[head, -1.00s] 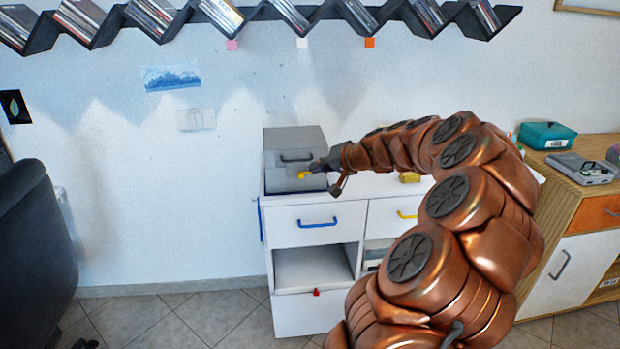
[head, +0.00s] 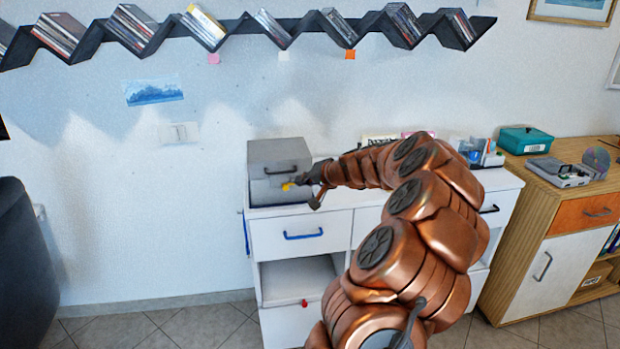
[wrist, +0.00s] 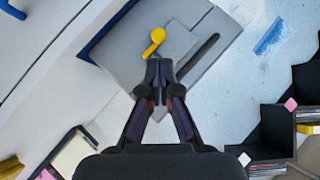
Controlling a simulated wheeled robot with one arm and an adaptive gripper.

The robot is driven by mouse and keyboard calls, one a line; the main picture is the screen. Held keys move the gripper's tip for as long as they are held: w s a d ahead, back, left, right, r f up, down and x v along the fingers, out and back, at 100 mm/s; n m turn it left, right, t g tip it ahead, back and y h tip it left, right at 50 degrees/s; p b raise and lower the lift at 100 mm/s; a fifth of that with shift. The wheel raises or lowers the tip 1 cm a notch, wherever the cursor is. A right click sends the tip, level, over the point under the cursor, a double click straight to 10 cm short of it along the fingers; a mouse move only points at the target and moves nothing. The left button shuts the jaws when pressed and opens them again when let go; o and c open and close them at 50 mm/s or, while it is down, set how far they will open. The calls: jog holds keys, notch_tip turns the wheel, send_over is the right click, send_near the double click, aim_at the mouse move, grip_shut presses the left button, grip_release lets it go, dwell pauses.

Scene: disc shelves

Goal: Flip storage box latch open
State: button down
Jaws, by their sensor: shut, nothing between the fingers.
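The grey storage box (head: 262,193) stands on the left end of the white cabinet's top. It has a dark handle (head: 287,169) on its front and a small yellow latch (head: 288,186) below that handle. The lid looks down. My gripper (head: 299,182) is at the box's front, just right of the latch, with its fingers together and empty. In the wrist view, the yellow latch (wrist: 154,42) lies just beyond my fingertips (wrist: 159,72), against the grey box (wrist: 120,38). I cannot tell whether the fingertips touch the latch.
The white cabinet (head: 270,235) has a blue-handled drawer and an open compartment below. A zigzag disc shelf (head: 235,30) runs along the wall above. A wooden cabinet (head: 530,215) with a teal box (head: 525,140) stands at right. A dark chair (head: 30,270) is at left.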

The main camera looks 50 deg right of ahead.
aim_at(286, 184)
jog(key=shift+x, duration=2.15)
jog(key=shift+w+a+b, duration=0.55)
jog(key=shift+w+a, duration=0.3)
jog(key=shift+a, duration=0.3)
